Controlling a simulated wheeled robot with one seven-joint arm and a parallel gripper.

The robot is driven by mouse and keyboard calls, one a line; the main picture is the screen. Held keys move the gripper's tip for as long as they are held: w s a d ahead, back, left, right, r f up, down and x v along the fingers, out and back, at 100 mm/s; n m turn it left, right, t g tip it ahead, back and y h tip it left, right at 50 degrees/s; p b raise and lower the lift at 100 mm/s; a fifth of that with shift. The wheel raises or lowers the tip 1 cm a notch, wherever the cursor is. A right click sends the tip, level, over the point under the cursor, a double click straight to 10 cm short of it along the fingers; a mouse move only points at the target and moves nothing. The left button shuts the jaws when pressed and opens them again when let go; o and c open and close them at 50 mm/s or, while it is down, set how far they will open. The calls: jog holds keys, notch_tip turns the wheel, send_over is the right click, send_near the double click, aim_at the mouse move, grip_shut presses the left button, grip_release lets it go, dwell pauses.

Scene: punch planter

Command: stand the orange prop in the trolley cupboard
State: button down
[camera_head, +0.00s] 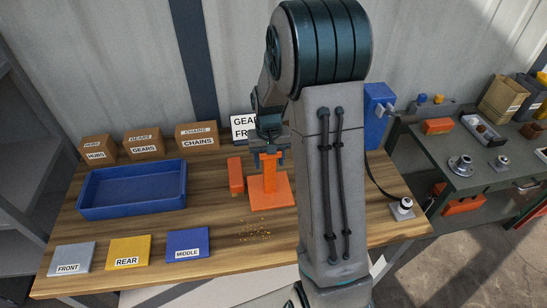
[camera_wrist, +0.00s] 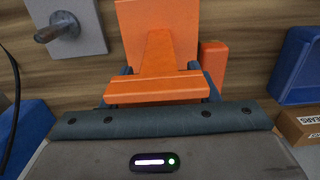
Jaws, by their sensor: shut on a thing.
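The orange prop (camera_head: 271,192) has a flat square base, an upright post and a crosspiece on top. It stands upright at the middle of the wooden table; whether its base touches the wood I cannot tell. My gripper (camera_head: 268,158) comes down from above and is shut on its upper part. In the wrist view the prop (camera_wrist: 158,45) sits between the two fingers of my gripper (camera_wrist: 163,82), its base beyond them. The dark grey-green trolley (camera_head: 479,183) is at the right; its lower space is partly in view, and a cupboard door is not clearly seen.
An orange block (camera_head: 235,176) stands close left of the prop. A blue tray (camera_head: 132,205), labelled boxes (camera_head: 143,142) and coloured label plates (camera_head: 128,250) fill the table's left. A blue device (camera_head: 377,115) and a grey switch (camera_head: 402,208) are right. An orange item (camera_head: 463,205) lies low in the trolley.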

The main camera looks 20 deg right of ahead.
aim_at(269, 168)
jog(key=shift+f, duration=1.8)
jog(key=shift+f, duration=0.15)
jog(key=c, duration=0.5)
grip_release()
